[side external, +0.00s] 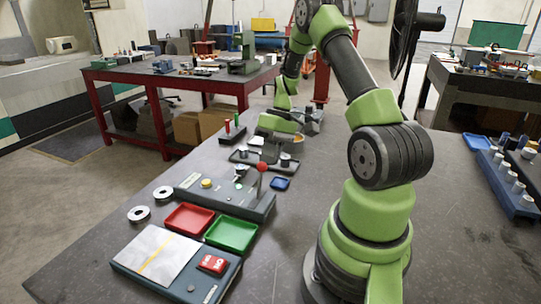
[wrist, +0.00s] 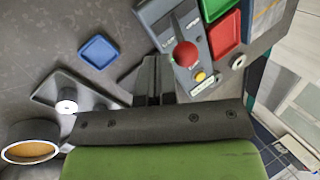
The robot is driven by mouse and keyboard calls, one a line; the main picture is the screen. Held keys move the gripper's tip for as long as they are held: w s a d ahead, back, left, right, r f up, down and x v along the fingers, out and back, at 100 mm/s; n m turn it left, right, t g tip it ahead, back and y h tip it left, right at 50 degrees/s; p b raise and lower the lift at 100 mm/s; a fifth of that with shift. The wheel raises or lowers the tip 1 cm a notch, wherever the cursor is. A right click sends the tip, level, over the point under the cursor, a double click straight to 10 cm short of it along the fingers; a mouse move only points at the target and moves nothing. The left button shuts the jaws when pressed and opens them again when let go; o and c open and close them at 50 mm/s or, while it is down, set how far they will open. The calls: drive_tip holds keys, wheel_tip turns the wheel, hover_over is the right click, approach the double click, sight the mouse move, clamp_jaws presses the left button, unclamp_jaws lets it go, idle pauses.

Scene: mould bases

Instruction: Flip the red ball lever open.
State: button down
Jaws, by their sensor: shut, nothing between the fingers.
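The red ball (side external: 262,167) tops a short lever on a long dark grey control panel (side external: 236,200). Its stem looks close to upright in the side view. In the wrist view the red ball (wrist: 186,54) stands over the panel (wrist: 158,14), with lettering beside it that I cannot read clearly. My gripper (wrist: 152,72) points down with its dark fingers together and empty, just left of the ball in the wrist view and apart from it. In the side view the fingertips are hard to make out behind the lever.
A yellow button (side external: 207,183) sits on the same panel. Red (side external: 189,219) and green (side external: 231,234) trays lie in front of it. A small blue tray (side external: 280,183) lies beside it. A grey plate (wrist: 88,92) with a white-topped post is near my gripper.

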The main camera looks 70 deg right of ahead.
drive_tip(key=shift+a, duration=0.1)
idle(0.3)
drive_tip(key=shift+a+r+h, duration=0.2)
drive_tip(key=shift+h, duration=0.1)
drive_tip(key=shift+a+r, duration=0.1)
drive_tip(key=shift+a, duration=0.05)
drive_tip(key=shift+a+r+h, duration=0.25)
drive_tip(key=shift+a+h, duration=0.2)
drive_tip(key=shift+h, duration=0.15)
drive_tip(key=shift+a+r+h, duration=0.2)
drive_tip(key=shift+a+h, duration=0.25)
drive_tip(key=shift+h, duration=0.15)
drive_tip(key=shift+a+r, duration=0.2)
drive_tip(key=shift+a, duration=2.7)
drive_tip(key=shift+a, duration=0.1)
